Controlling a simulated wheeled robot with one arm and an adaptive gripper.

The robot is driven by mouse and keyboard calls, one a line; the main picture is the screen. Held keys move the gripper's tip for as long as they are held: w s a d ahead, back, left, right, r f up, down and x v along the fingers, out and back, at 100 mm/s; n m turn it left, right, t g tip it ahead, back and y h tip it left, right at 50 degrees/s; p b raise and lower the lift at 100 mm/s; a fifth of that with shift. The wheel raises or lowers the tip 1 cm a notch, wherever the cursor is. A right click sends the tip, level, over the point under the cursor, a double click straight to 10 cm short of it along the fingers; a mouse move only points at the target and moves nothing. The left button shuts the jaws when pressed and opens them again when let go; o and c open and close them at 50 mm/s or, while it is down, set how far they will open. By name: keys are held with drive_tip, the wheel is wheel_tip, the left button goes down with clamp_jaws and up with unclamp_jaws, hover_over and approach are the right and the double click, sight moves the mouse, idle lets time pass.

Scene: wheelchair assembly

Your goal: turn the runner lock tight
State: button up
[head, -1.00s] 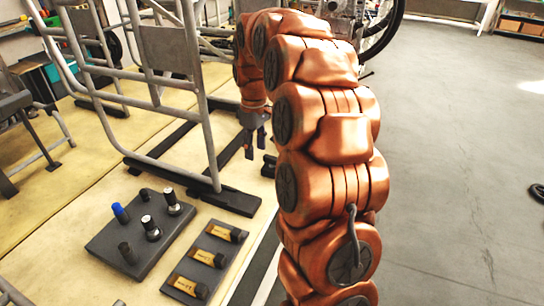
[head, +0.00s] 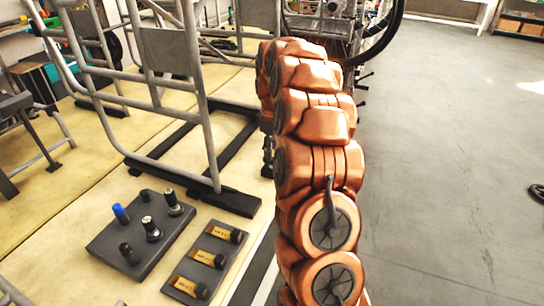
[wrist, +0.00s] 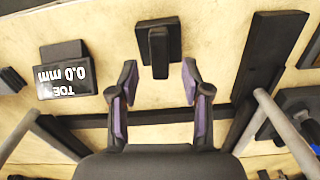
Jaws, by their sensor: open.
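In the wrist view a dark block with a raised upright bar (wrist: 159,50), which looks like the runner lock, sits on the pale board. My gripper (wrist: 160,80) is open, its two fingers apart with nothing between them. The block lies just beyond the fingertips in the picture, roughly centred between them. I cannot tell the height gap, and no contact shows. In the head view my arm hides most of the gripper and the lock area.
A display reading "TOE 0.0 mm" (wrist: 65,75) lies left of the fingers. Dark rails and grey frame tubes flank the gripper. In the head view, the tubular frame (head: 207,130), a knob tray (head: 120,250) and a labelled tray (head: 185,285) stand left of my arm. Floor at right is mostly clear.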

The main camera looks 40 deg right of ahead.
sight(272, 162)
drive_tip(key=shift+f, duration=1.75)
drive_tip(key=shift+c, duration=0.4)
clamp_jaws()
